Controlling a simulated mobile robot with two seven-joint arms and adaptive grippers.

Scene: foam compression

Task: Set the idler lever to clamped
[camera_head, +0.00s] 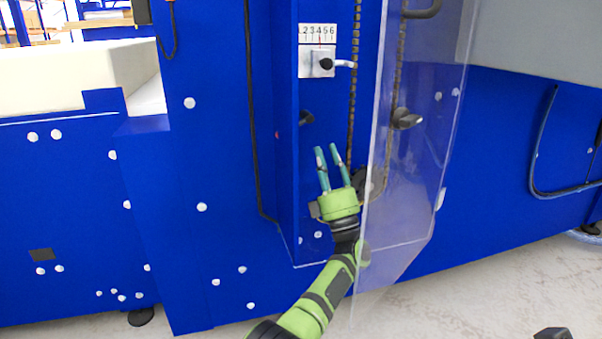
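What looks like the idler lever (344,64) is a small light handle with a black hub, pointing right on a pale metal plate (307,62). A numbered scale (318,33) sits just above the plate. My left gripper (328,150) is below the lever, pointing up, apart from it. Its two teal fingers are spread with nothing visible between them. I cannot tell from the picture which setting the lever is in.
A transparent door panel (419,180) stands open just right of my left gripper. A chain (354,90) runs vertically beside the plate. Dark knobs (407,118) are nearby. Blue machine walls (225,170) flank the recess, and a pale foam block (60,75) lies at the left.

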